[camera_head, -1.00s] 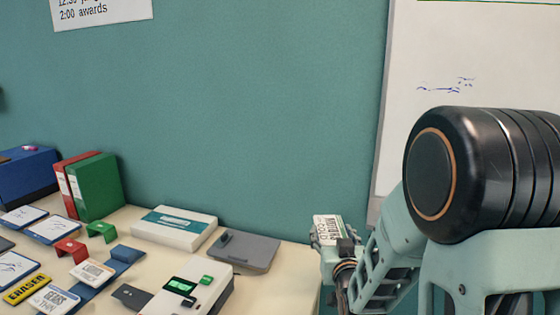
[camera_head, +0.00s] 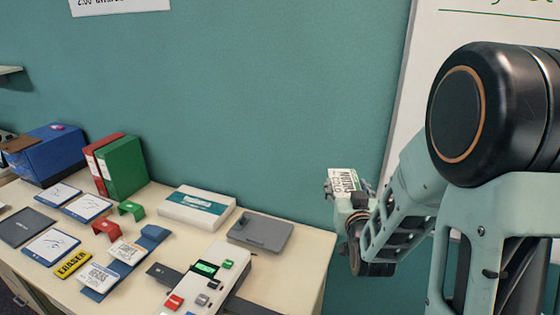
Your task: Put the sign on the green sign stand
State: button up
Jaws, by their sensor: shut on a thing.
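The sign (camera_head: 342,181), a small white plate with dark lettering, is in my gripper (camera_head: 346,198) right of the table's right end, in front of the teal wall. My gripper is shut on it; the fingers are small and partly hidden by the sign. The green sign stand (camera_head: 131,208) is a small bent green piece on the table, left of the white box. It looks empty and is well to the left of my gripper.
Two white signs (camera_head: 97,277) lie on a blue strip near the green stand. Open space separates my gripper from the table.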

jog(key=shift+a+f+b, duration=0.2)
jog(key=shift+f+b, duration=0.05)
jog(key=shift+b, duration=0.2)
jog(key=a+f+n+y+b, duration=0.3)
jog(key=a+f+y+b, duration=0.15)
jog(key=a+b, duration=0.3)
jog(key=n+g+y+b, duration=1.1)
jog(key=b, duration=1.3)
send_over(256, 312)
notch_tip(256, 312, down, 21)
jog(key=shift+r, duration=0.2)
notch_tip(256, 312, down, 10)
jog(key=b, duration=0.3)
jog(key=shift+r, duration=0.2)
